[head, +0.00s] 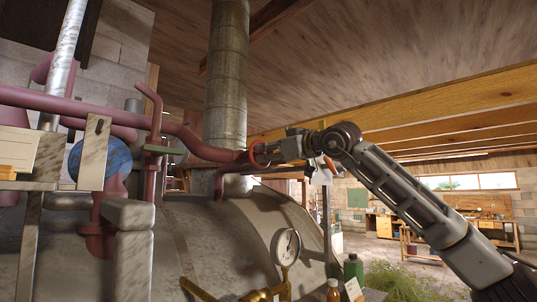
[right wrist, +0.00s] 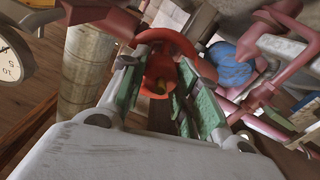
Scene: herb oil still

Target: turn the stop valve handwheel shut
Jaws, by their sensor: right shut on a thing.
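The red stop valve handwheel (head: 254,161) sits at the end of the dark red pipe, above the rounded still body. My right gripper (head: 277,152) reaches it from the right and is shut on it. In the right wrist view the handwheel (right wrist: 181,44) shows as an orange-red ring at the tips of the green-padded fingers (right wrist: 168,72). The far side of the ring and the valve stem are partly hidden. My left gripper is not in view.
Dark red pipes (head: 190,138) run left from the valve. A metal flue (head: 226,80) rises behind it. A pressure gauge (head: 287,247) stands below, with bottles (head: 353,270) beside it. A blue round object (head: 112,158) is at left. The workshop floor at right is more open.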

